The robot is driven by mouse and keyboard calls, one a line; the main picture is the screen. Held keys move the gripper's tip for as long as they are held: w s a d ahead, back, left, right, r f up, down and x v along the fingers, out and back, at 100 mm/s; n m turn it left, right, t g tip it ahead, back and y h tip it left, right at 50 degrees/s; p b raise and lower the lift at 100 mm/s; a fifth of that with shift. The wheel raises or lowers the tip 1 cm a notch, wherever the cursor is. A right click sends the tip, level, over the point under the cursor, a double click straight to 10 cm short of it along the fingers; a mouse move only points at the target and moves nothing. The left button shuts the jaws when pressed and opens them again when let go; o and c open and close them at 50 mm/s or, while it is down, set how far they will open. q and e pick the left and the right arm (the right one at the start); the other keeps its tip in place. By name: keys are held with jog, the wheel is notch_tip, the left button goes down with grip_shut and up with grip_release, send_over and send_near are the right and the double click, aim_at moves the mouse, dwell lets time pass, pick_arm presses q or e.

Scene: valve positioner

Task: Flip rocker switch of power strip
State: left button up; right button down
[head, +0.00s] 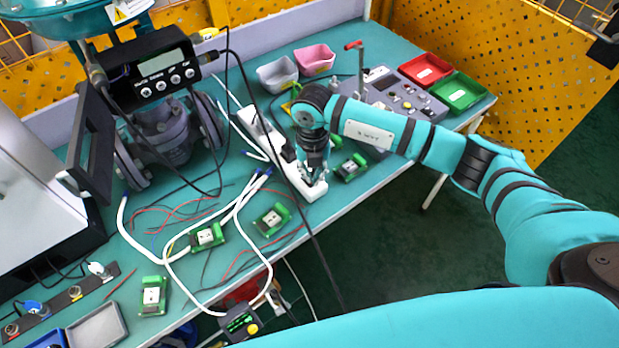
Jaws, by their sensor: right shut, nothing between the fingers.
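The white power strip (268,138) lies on the teal table, running from the upper left down to the right. A black plug sits in it near its middle. My right gripper (314,182) points down over the strip's near end, with its fingertips at or just above the surface. It is shut and empty. The rocker switch cannot be made out; the gripper hides that end of the strip. Whether the fingers touch the switch cannot be told. My left gripper is not in view.
A valve with a black positioner box (150,75) stands at the left. Green terminal modules (272,218) and loose cables lie around the strip. A control panel (395,95), red tray (425,69) and green tray (458,92) stand at the right. The table's front edge is close to the strip.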

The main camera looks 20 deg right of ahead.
jog(key=shift+f, duration=0.3)
jog(key=shift+r, duration=0.1)
jog(key=shift+r+p, duration=0.45)
jog(key=shift+r, duration=0.35)
jog(key=shift+r+p, duration=1.65)
jog(key=shift+r, duration=1)
